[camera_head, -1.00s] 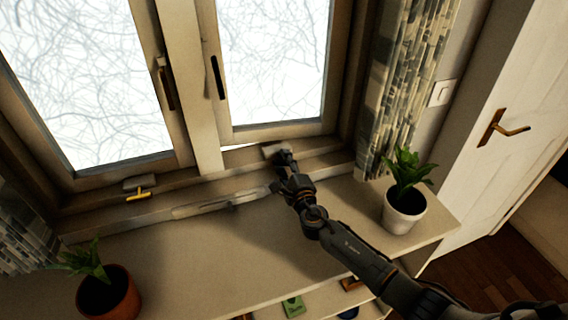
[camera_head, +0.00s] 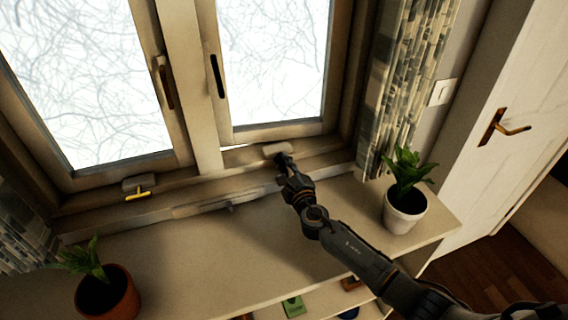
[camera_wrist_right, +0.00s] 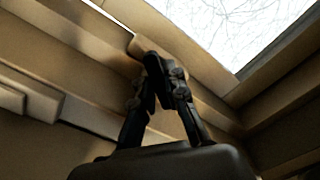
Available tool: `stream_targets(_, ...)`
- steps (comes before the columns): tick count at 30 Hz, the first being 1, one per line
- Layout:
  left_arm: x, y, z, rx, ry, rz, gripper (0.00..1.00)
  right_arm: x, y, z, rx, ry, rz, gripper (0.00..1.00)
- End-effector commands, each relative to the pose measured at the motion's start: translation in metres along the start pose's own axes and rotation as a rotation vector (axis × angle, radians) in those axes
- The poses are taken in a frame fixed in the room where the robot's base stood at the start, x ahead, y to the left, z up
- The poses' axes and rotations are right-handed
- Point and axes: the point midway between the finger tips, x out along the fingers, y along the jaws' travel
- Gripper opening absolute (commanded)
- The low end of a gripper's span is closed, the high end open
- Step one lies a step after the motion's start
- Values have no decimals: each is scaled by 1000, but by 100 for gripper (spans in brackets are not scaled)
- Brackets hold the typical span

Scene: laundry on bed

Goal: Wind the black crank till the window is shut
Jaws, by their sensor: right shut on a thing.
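The right window (camera_head: 272,70) stands slightly ajar; a thin bright gap shows along its lower edge. Below it, a pale crank housing (camera_head: 277,149) sits on the frame. My right gripper (camera_head: 285,165) is at this housing, shut on the black crank. In the right wrist view the fingers (camera_wrist_right: 165,75) are close together around the dark crank (camera_wrist_right: 153,66), which is mostly hidden by them. The crank's exact angle is hard to tell. My left gripper is not in view.
A second crank, yellow (camera_head: 138,194), sits under the left window (camera_head: 85,80). A white-potted plant (camera_head: 404,208) stands right of my arm, and an orange-potted plant (camera_head: 107,292) at lower left. A patterned curtain (camera_head: 405,85) hangs at right. The sill's middle is clear.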

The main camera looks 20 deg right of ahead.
Motion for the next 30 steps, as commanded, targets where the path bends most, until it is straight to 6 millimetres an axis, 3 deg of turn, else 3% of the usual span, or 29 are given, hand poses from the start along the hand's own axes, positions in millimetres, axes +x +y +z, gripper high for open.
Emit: stream_targets(30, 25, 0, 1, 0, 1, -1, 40, 0, 2, -1, 968, 1, 0, 0)
